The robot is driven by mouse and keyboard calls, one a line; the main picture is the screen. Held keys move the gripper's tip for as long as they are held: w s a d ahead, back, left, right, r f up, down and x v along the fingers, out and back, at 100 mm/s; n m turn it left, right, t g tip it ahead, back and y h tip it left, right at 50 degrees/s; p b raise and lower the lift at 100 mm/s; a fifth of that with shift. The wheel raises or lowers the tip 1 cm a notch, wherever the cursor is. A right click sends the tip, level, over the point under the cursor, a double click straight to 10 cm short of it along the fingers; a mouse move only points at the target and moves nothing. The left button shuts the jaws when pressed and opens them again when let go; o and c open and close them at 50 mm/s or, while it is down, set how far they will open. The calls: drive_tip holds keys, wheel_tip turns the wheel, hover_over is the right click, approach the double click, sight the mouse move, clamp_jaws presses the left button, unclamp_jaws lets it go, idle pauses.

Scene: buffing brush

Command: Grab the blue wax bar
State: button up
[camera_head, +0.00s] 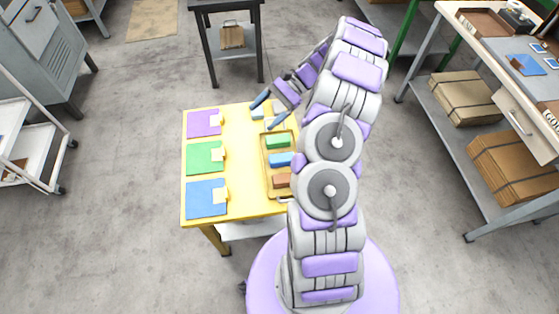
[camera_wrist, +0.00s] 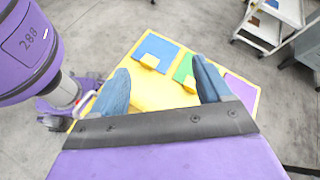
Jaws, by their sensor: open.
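The blue wax bar (camera_head: 280,160) lies in a shallow yellow-brown tray (camera_head: 268,183) on the yellow table. It sits between a green bar (camera_head: 277,142) and a brown bar (camera_head: 282,181), and my arm passes close to its right. My gripper (camera_head: 268,110) is open and empty above the table's far side, beyond the tray. In the wrist view its two blue fingers stand wide apart (camera_wrist: 160,72) over the yellow tabletop. I cannot make out the blue bar in the wrist view.
Purple (camera_head: 203,123), green (camera_head: 204,158) and blue (camera_head: 206,198) mats with small yellow pieces line the table's left side. Small grey blocks (camera_head: 257,114) lie near the gripper. A dark side table (camera_head: 225,5) stands behind.

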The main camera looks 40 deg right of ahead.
drive_tip(key=s+d+f+m+t, duration=0.3)
drive_tip(key=s+d+f+m, duration=0.1)
drive_tip(key=d+f, duration=0.6)
drive_tip(key=s+d+f+m+t, duration=0.3)
drive_tip(key=s+d+f+m, duration=0.15)
drive_tip(key=d+f, duration=0.55)
approach(282, 158)
drive_tip(key=w+a+b, duration=0.1)
drive_tip(key=w+f+b, duration=0.1)
drive_tip(key=shift+w+a+f, duration=0.2)
drive_tip(key=shift+w+a, duration=0.1)
drive_tip(key=shift+a, duration=0.1)
drive_tip(key=a, duration=0.3)
drive_tip(key=shift+w+a+f, duration=0.15)
drive_tip(key=shift+w+a, duration=0.2)
drive_tip(key=shift+w+a+f+b, duration=0.2)
drive_tip(key=shift+a+f+b, duration=0.25)
drive_tip(key=shift+a+f, duration=0.1)
drive_tip(key=shift+w+a+f+b, duration=0.2)
drive_tip(key=shift+a+f+b, duration=0.2)
drive_tip(key=shift+a+f, duration=0.15)
drive_tip(key=shift+w+f, duration=0.25)
drive_tip(key=shift+w, duration=0.05)
drive_tip(key=shift+a+r, duration=0.15)
drive_tip(key=shift+a, duration=0.5)
drive_tip(key=c, duration=0.4)
drive_tip(key=shift+d, duration=0.45)
drive_tip(key=c, duration=0.6)
drive_tip(key=shift+c, duration=0.7)
drive_tip(key=shift+a, duration=0.1)
